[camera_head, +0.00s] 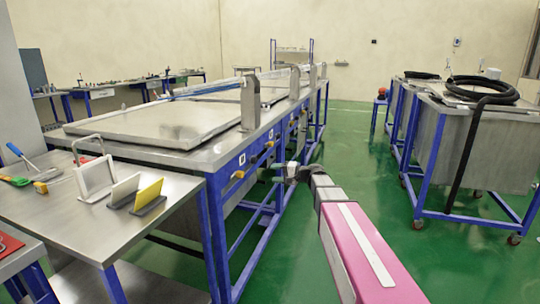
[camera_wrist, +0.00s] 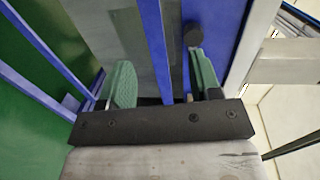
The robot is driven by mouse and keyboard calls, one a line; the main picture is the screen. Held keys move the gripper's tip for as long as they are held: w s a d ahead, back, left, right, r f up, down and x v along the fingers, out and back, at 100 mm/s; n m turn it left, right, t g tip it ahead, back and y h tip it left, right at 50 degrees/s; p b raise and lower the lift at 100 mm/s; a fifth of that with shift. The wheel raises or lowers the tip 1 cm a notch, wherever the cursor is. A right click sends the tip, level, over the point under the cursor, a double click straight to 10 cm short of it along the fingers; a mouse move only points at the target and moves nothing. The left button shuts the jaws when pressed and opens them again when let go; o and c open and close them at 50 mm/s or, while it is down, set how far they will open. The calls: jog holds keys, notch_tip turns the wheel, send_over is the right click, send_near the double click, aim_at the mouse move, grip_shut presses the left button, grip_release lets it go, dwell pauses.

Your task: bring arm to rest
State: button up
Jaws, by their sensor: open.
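My pink and grey arm reaches forward from the lower right in the head view. My gripper (camera_head: 270,174) is at its far end, in front of the long bench with metal lids (camera_head: 170,118). In the wrist view my gripper (camera_wrist: 162,85) shows two green finger pads standing wide apart with nothing held between them. Behind the pads are the blue frame posts (camera_wrist: 153,40) and a grey metal panel. A dark round knob (camera_wrist: 193,36) shows just beyond the right pad; I cannot tell whether they touch.
A steel table (camera_head: 90,222) with a white frame, a yellow-and-white card holder and hand tools stands at the left. Wheeled metal tanks (camera_head: 470,150) with a black hose (camera_head: 482,90) stand at the right. Green floor (camera_head: 350,150) lies clear between the bench and tanks.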

jog(key=s+d+f+n+g+h, duration=0.15)
jog(key=s+f+h, duration=0.25)
jog(key=s+f, duration=0.55)
jog(key=s+d+f+n+g+h, duration=0.1)
jog(key=s+d+f+g+h, duration=0.1)
jog(key=s+d+f+h, duration=0.3)
jog(key=s+d+f+n+g+h, duration=0.1)
jog(key=s+d+f+h, duration=0.5)
jog(key=s, duration=0.7)
notch_tip(320, 180, down, 2)
jog(key=shift+s+d+g+h, duration=0.15)
jog(key=shift+d+g+h, duration=0.25)
jog(key=shift+d, duration=0.55)
